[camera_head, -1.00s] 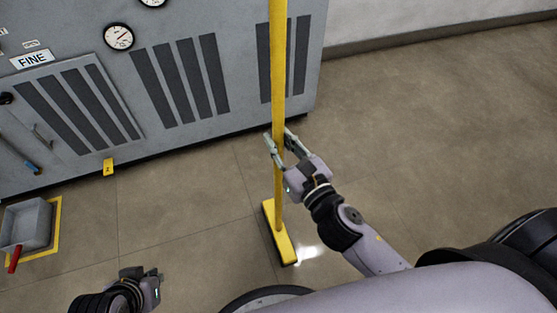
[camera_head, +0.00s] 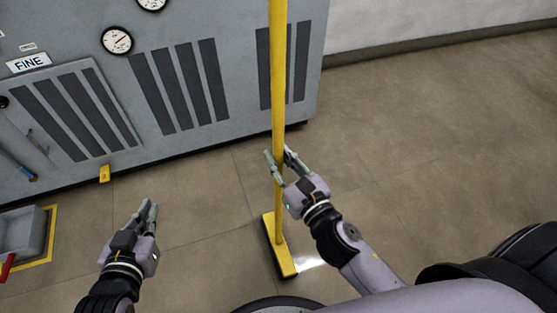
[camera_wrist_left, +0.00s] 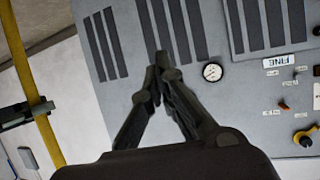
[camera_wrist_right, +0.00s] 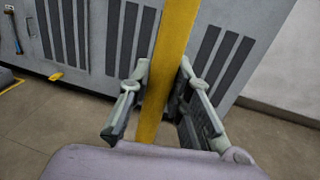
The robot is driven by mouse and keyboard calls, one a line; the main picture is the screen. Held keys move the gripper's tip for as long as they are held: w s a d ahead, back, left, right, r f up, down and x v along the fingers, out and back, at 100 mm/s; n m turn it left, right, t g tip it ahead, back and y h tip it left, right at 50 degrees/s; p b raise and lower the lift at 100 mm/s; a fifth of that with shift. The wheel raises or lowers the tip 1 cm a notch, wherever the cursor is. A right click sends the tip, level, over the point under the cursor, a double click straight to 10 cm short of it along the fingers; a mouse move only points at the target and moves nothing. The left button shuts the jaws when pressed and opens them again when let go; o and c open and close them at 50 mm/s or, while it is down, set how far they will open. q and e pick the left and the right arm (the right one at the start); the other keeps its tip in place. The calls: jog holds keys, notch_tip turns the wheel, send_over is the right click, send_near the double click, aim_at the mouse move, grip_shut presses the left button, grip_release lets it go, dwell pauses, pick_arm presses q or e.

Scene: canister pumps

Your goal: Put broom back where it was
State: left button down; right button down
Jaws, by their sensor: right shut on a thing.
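The yellow broom (camera_head: 278,90) stands nearly upright on the floor, its long handle running up out of the head view. Its broom head (camera_head: 279,246) is low on the floor in front of me. My right gripper (camera_head: 278,153) is shut on the lower part of the handle, which also passes between the fingers in the right wrist view (camera_wrist_right: 170,65). My left gripper (camera_head: 149,204) is empty, left of the broom and apart from it. In the left wrist view its fingertips (camera_wrist_left: 158,65) come together. The handle also shows at the left there (camera_wrist_left: 33,85).
A grey machine cabinet (camera_head: 227,60) with dark vents and gauges stands behind the broom. A grey dustpan (camera_head: 18,232) with a red handle sits in a yellow floor outline at the left. The floor at right is clear.

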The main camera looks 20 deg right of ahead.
aim_at(281, 164)
pick_arm(q)
jog(key=shift+w+d+r+t, duration=0.15)
jog(key=shift+w+r+t, duration=0.2)
jog(key=shift+r, duration=0.25)
jog(key=shift+w+r, duration=0.1)
jog(key=shift+r, duration=0.1)
pick_arm(e)
jog(key=shift+f, duration=0.15)
jog(key=c, duration=1.5)
grip_release()
jog(key=shift+f, duration=0.1)
jog(key=shift+o, duration=0.2)
